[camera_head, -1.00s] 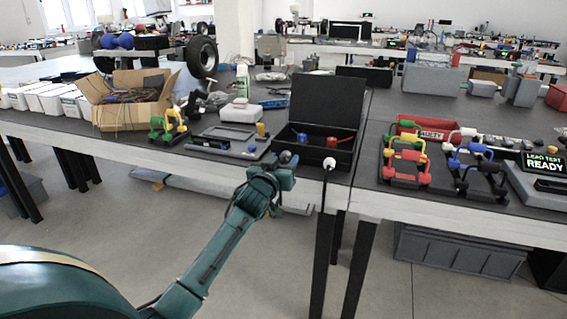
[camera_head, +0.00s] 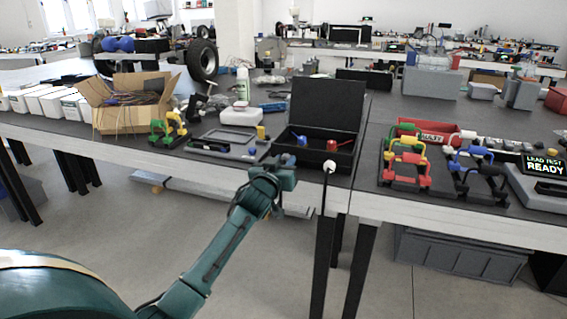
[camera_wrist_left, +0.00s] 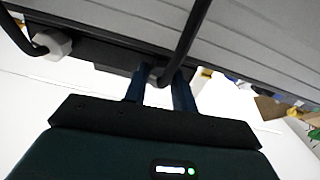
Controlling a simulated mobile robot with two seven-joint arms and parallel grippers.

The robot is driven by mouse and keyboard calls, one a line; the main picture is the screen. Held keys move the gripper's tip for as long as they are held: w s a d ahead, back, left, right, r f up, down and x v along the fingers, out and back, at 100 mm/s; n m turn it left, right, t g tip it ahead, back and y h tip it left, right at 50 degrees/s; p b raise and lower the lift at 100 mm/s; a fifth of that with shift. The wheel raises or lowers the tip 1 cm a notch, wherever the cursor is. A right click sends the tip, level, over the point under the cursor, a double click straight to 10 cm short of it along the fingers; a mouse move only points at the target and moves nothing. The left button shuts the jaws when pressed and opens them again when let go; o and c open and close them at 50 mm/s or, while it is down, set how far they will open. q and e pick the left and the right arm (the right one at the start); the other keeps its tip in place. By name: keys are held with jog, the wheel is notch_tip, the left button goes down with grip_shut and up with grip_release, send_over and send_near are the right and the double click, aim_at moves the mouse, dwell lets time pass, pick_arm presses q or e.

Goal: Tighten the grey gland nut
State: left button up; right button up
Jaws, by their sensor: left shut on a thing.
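My left gripper (camera_head: 286,170) is at the front edge of the bench, just left of a pale gland nut (camera_head: 329,166) with a black cable hanging from it. In the left wrist view, the two blue fingers of my gripper (camera_wrist_left: 160,84) are close together around a small dark grey part (camera_wrist_left: 157,73), which I take to be the grey gland nut. A black cable (camera_wrist_left: 186,38) curves from there. The pale nut (camera_wrist_left: 54,45) sits apart, to the left. The fingers hide most of the gripped part. My right gripper is not in view.
An open black case (camera_head: 326,105) stands on the bench behind the gripper, with blue and red parts inside. A grey tray (camera_head: 228,146) lies to its left. Coloured clamps (camera_head: 408,160) and a lead test display (camera_head: 543,163) are to the right. The floor in front is clear.

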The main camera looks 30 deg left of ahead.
pick_arm(q)
jog(key=shift+r+m+p, duration=0.1)
jog(key=shift+m+p, duration=0.95)
jog(key=shift+m, duration=0.25)
jog(key=m+p, duration=0.1)
jog(key=m, duration=0.1)
jog(key=shift+m, duration=0.3)
jog(key=m+p, duration=0.1)
jog(key=m, duration=0.2)
jog(key=shift+m+p, duration=0.3)
jog(key=shift+p, duration=0.05)
jog(key=m, duration=0.2)
jog(key=shift+m+p, duration=0.3)
jog(key=shift+m, duration=0.1)
jog(key=m, duration=0.3)
jog(key=shift+m+p, duration=0.35)
jog(key=shift+m, duration=0.25)
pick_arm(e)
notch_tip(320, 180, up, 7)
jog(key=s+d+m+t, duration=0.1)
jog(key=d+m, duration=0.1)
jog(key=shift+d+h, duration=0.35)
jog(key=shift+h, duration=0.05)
pick_arm(q)
jog(key=shift+f+m, duration=0.2)
jog(key=shift+m, duration=0.1)
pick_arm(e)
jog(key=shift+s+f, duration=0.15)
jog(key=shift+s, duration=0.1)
